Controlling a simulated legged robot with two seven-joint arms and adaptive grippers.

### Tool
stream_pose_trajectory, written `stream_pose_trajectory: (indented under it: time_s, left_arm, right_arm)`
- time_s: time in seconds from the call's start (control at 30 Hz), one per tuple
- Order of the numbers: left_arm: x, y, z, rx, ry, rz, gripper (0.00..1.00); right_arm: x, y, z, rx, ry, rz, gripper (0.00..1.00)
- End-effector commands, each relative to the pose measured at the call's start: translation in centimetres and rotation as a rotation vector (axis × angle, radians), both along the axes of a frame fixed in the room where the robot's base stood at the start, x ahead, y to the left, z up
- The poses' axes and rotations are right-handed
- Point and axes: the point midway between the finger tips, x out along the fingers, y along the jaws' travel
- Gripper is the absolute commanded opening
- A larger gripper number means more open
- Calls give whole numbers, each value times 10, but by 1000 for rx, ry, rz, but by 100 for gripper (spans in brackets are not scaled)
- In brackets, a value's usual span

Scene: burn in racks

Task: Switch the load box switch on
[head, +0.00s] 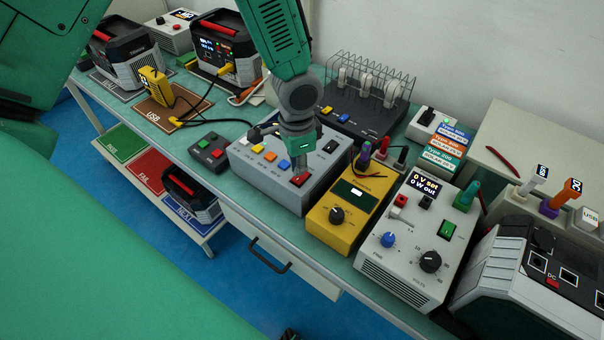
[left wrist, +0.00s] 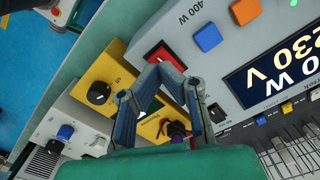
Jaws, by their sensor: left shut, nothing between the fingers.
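The load box (head: 243,168) is a grey box on the bench with a row of white, yellow, orange and blue buttons. Its red rocker switch (head: 300,179) is at the front right corner of its top, and shows in the left wrist view (left wrist: 160,53) beside the fingertips. My left gripper (head: 298,168) is over that corner, pointing down, fingers shut and empty. In the left wrist view its fingertips (left wrist: 152,78) are close to the red switch; I cannot tell whether they touch. The arm hides part of the box's top. The load box display (left wrist: 285,65) reads 230 V and W.
A yellow box (head: 345,208) with a knob stands right of the load box, then a grey power supply (head: 408,250) showing 0 V. A small dark button box (head: 209,152) lies to the left. A black wire rack (head: 365,100) stands behind. A drawer handle (head: 268,257) projects in front.

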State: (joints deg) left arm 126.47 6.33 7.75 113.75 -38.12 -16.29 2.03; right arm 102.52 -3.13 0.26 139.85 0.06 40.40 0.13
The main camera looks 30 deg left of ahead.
Motion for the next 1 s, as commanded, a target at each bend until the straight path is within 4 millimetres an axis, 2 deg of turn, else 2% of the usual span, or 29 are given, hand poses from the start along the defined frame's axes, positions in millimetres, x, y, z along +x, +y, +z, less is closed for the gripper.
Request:
stream_pose_trajectory:
  time_s: [1.0]
  left_arm:
    - [0,0,-16,0,0,0,0]
  right_arm:
    - [0,0,-9,0,0,0,40]
